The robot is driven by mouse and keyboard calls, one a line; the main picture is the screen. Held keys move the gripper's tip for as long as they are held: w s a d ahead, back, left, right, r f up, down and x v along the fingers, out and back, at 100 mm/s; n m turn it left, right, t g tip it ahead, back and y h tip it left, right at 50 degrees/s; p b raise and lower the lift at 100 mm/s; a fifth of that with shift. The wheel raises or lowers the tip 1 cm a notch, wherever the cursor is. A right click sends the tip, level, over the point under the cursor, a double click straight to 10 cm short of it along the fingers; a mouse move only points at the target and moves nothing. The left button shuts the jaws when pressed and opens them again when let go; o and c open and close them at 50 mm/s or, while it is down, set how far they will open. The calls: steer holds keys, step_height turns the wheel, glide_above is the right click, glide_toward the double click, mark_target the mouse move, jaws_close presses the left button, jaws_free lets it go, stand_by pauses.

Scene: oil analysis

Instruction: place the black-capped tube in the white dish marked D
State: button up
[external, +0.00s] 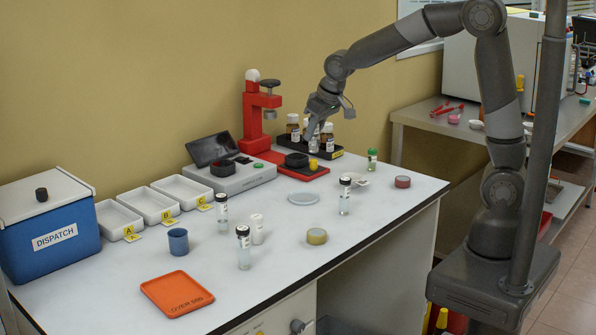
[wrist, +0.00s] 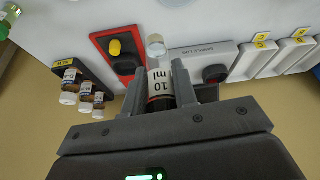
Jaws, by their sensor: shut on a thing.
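My gripper (wrist: 160,100) is shut on a tube (wrist: 160,78) with a white "10 ml" label. The tube's dark cap end sits between the fingers and its clear end points away from my wrist. In the external view my gripper (external: 318,112) is above the back of the bench, by the rack of brown bottles. Other black-capped tubes stand on the bench: one at left (external: 222,210), one in front (external: 243,248) and one at right (external: 344,195). White dishes marked A (external: 107,222), B (external: 136,209) and C (external: 168,194) stand in a row. I cannot make out a D mark.
A black rack (external: 337,154) of brown bottles, a red press (external: 254,118) and a grey scale (external: 250,177) stand along the back. A blue dispatch box (external: 45,240) is at left. An orange tray (external: 176,293), blue cup (external: 178,241) and yellow roll (external: 316,237) are in front.

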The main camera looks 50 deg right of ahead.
steer(key=s+d+m+h, duration=0.1)
steer(key=s+d, duration=0.3)
steer(key=d, duration=0.3)
steer(key=s+d+m, duration=0.1)
steer(key=s+d, duration=0.2)
steer(key=d, duration=0.4)
steer(key=s+d+m+h, duration=0.1)
steer(key=s+d+m, duration=0.1)
steer(key=s+d, duration=0.35)
glide_above(356, 183)
steer(key=w+d, duration=0.2)
steer(key=w, duration=0.1)
step_height(356, 183, down, 8)
steer(key=r, duration=0.1)
steer(key=shift+y, duration=0.3)
steer(key=shift+s+d+f, duration=0.1)
steer(key=shift+d+f, duration=0.05)
steer(key=shift+f, duration=2.1)
steer(key=o, duration=0.9)
steer(key=shift+f, duration=0.1)
steer(key=shift+o, duration=0.2)
